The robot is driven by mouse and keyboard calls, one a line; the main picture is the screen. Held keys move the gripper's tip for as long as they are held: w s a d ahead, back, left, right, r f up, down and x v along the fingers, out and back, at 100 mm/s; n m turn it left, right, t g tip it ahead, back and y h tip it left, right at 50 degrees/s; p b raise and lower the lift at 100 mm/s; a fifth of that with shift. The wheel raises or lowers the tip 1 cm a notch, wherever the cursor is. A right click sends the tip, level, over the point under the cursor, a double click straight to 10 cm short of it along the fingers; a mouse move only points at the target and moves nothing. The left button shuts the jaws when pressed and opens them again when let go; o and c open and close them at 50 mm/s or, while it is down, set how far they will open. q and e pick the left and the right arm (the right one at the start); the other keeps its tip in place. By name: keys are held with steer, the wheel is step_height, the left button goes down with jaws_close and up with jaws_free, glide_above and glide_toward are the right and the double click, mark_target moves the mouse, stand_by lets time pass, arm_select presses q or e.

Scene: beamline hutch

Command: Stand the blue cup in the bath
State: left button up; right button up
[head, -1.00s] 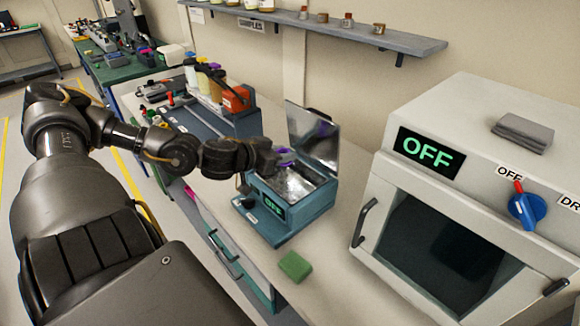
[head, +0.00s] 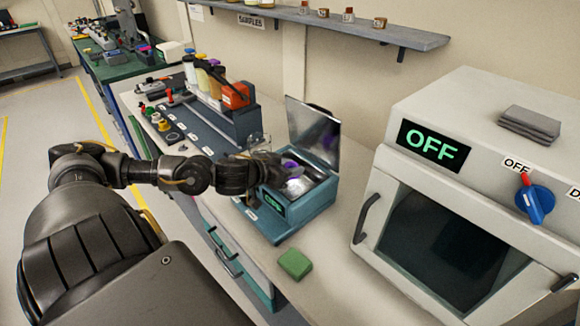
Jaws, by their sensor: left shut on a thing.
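The bath (head: 310,208) is a small teal box with a metal-lined basin, its lid (head: 314,132) raised and its display reading OFF. My left gripper (head: 277,168) reaches in over the bath's left rim. It is shut on the blue cup (head: 290,164), which looks violet-blue and is mostly hidden by the fingers. The cup is at the basin opening; I cannot tell whether it touches the floor. A pale, shiny patch with a violet tint shows just below it in the basin. My right gripper is not in view.
A green block (head: 295,264) lies on the bench in front of the bath. A large white oven-like cabinet (head: 448,185) with a blue knob stands at the right. A rack with bottles (head: 217,90) is behind left. A shelf (head: 340,27) runs along the wall.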

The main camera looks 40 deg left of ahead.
arm_select(q)
steer(key=shift+f, duration=0.55)
steer(key=o, duration=1)
